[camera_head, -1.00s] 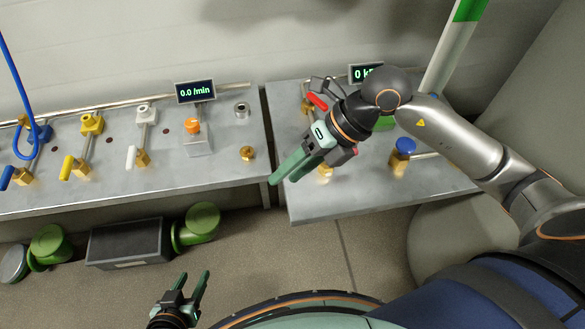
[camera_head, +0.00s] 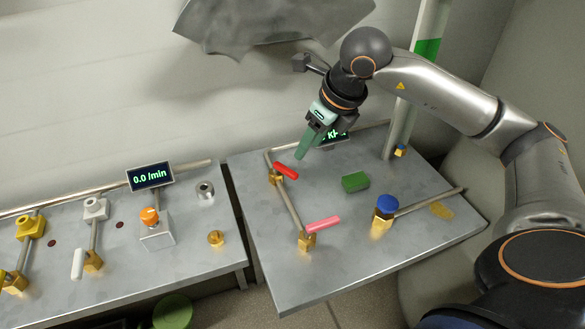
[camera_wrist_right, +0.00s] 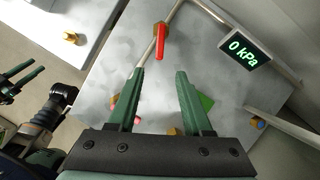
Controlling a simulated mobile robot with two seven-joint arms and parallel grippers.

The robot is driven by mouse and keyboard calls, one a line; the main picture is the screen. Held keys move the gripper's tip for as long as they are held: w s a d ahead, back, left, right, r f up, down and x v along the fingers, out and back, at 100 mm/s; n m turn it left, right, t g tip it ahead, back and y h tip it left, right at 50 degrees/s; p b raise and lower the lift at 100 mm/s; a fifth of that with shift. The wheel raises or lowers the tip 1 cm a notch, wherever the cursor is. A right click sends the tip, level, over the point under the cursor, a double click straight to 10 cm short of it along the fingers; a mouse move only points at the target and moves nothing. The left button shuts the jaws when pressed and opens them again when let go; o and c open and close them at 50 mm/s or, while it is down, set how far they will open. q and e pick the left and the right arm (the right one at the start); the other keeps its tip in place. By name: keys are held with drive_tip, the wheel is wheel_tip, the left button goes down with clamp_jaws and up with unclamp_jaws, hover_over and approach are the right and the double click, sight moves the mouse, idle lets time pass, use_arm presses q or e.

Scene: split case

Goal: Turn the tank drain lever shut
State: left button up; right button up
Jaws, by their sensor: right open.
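Two levers sit on gold valve bodies along a pipe on the right bench: a red lever (camera_head: 285,171) at the back and a pink lever (camera_head: 323,224) nearer the front. No label shows which is the tank drain lever. My right gripper (camera_head: 303,156) is above the back of the right bench, pointing down, apart from the levers. In the right wrist view its open fingers (camera_wrist_right: 160,72) are empty, with the red lever (camera_wrist_right: 161,45) beyond the gap between the tips. My left gripper (camera_wrist_right: 22,80) shows at the left of that view with its fingers apart.
The right bench (camera_head: 345,265) also carries a green block (camera_head: 355,182), a blue-capped valve (camera_head: 386,206) and a kPa display (camera_wrist_right: 244,48). The left bench holds yellow and white valves, an orange-topped part (camera_head: 150,216) and a 0.0 /min display (camera_head: 151,175). A post stands behind.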

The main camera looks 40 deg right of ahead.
sight(293, 173)
drive_tip(key=x, duration=1)
drive_tip(key=shift+f, duration=0.1)
clamp_jaws()
